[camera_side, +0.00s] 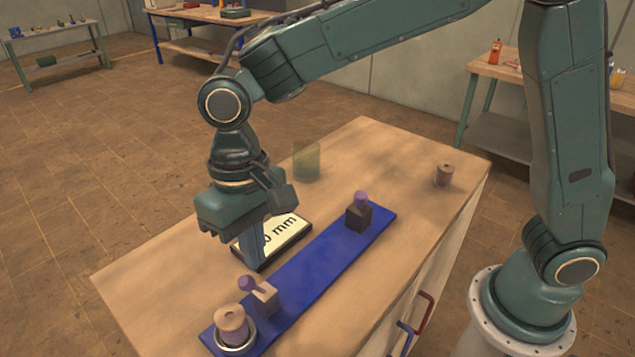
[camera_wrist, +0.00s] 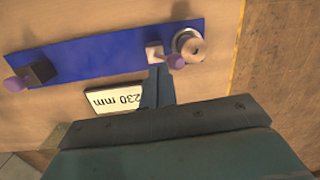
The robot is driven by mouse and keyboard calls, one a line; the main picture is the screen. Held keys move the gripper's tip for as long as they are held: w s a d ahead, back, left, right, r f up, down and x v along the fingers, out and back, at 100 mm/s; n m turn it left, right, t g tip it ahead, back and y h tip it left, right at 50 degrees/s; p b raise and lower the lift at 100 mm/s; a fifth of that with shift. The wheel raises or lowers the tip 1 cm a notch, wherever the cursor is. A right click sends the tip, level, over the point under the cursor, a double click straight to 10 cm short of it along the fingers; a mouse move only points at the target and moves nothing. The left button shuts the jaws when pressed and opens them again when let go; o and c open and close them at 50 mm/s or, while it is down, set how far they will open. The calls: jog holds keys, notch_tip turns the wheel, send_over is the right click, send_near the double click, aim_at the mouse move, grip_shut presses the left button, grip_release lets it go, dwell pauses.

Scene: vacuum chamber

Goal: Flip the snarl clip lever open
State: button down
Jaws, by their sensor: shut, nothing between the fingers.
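A blue strip (camera_side: 318,264) lies on the wooden bench top. Near its front end a pale block (camera_side: 266,298) carries a lever with a purple knob (camera_side: 246,284); the block (camera_wrist: 153,49) and knob (camera_wrist: 175,61) also show in the wrist view. At the far end a dark block (camera_side: 358,217) has a similar purple knob (camera_side: 361,198). I cannot tell which one is the snarl clip. My gripper (camera_side: 261,263) is shut and empty, pointing down behind the pale block. In the wrist view its fingertips (camera_wrist: 158,70) appear close to that block; contact is unclear.
A spool (camera_side: 232,323) sits in a metal ring beside the pale block. A "230 mm" plate (camera_wrist: 112,99) lies beside the strip, partly behind my fingers. The bench's left side is clear.

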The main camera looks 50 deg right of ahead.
jog(key=shift+r, duration=0.25)
jog(key=shift+r, duration=0.55)
jog(key=shift+r, duration=0.1)
notch_tip(320, 180, up, 11)
jog(key=w, duration=0.1)
jog(key=shift+d, duration=0.35)
dwell(0.8)
jog(key=shift+w+d+r, duration=0.1)
jog(key=shift+w+r, duration=0.05)
jog(key=shift+r, duration=0.2)
dwell(0.5)
